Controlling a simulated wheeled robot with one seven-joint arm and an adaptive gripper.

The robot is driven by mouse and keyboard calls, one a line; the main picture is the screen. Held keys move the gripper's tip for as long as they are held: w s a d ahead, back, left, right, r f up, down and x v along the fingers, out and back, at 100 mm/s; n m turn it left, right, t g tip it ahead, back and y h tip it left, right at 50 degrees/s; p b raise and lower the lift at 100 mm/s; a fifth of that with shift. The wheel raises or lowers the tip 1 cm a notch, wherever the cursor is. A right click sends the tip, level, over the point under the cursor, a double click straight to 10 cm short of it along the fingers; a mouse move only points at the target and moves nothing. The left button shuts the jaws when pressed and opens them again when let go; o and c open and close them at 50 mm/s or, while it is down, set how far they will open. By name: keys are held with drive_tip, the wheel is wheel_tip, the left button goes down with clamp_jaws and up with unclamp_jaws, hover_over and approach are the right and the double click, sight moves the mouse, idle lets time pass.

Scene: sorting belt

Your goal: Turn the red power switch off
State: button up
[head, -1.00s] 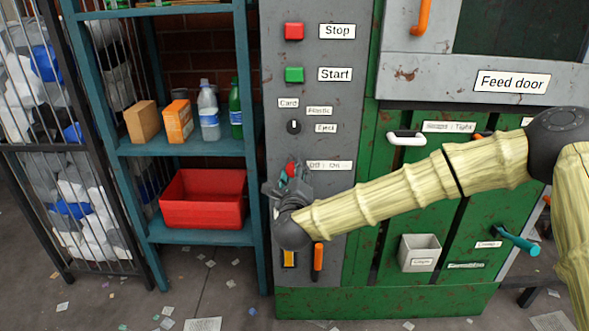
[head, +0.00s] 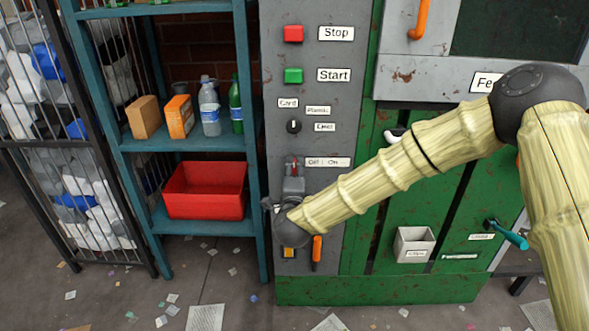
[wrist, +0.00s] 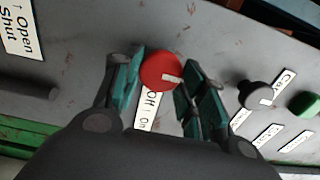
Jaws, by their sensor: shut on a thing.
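The red power switch is a round red knob (wrist: 160,70) in the wrist view, with a white mark that points to the right there. A little of its red (head: 294,163) shows in the head view on the grey panel. An "Off | On" label (head: 327,162) is beside it; in the wrist view the label (wrist: 148,112) is just below the knob. My gripper (wrist: 160,80) has its teal fingers on either side of the knob and is shut on it. In the head view my gripper (head: 293,180) hides most of the switch. I cannot tell which setting the mark matches.
Above on the panel are a black selector knob (head: 293,127), a green Start button (head: 293,75) and a red Stop button (head: 293,33). An orange handle (head: 317,252) is below my wrist. A blue shelf holds a red bin (head: 204,192) at left.

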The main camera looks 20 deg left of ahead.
drive_tip(key=shift+n, duration=0.3)
drive_tip(key=o, duration=1.1)
drive_tip(key=shift+c, duration=0.2)
drive_tip(key=v, duration=1.2)
